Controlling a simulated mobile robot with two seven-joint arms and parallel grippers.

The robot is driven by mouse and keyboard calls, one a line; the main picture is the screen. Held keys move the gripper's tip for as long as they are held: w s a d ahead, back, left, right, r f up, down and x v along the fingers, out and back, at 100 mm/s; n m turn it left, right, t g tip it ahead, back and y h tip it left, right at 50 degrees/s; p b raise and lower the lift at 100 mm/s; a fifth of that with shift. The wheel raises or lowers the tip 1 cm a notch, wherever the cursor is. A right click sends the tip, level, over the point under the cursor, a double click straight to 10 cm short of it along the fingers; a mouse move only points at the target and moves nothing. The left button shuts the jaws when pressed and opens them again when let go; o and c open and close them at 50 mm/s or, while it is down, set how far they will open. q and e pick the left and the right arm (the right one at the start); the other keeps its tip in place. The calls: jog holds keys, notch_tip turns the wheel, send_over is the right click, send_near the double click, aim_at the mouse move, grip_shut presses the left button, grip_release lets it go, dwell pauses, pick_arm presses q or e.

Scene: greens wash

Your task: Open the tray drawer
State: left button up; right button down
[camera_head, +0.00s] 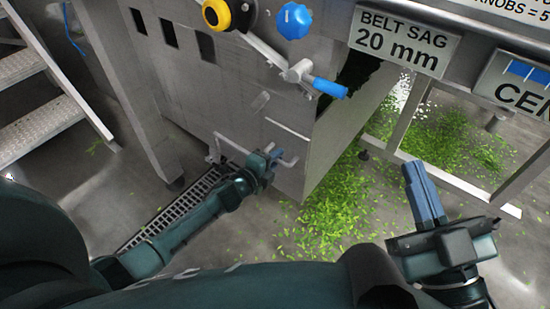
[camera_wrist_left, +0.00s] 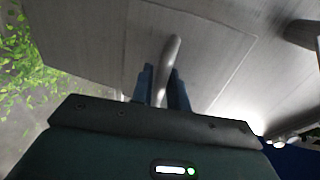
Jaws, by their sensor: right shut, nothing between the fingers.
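The tray drawer's grey metal front (camera_head: 283,112) is low on the machine in the head view. A thin bar handle (camera_head: 230,144) runs across it, its bent right end showing past my left gripper (camera_head: 274,158). In the left wrist view, the handle (camera_wrist_left: 171,52) passes between the two fingers of my left gripper (camera_wrist_left: 162,88); they are close together on either side of it, and it fills most of the gap. My right gripper (camera_head: 412,167) is shut and empty, pointing up at the right, away from the drawer. I cannot tell whether the drawer stands out at all.
Green leaves (camera_head: 335,215) litter the floor right of the drawer. A blue-handled lever (camera_head: 328,87), a blue knob (camera_head: 293,20) and a yellow-black knob (camera_head: 217,14) stick out above. A floor grate (camera_head: 175,215) lies below my left arm. Metal steps (camera_head: 40,115) stand at the left.

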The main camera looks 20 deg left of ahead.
pick_arm(q)
grip_shut()
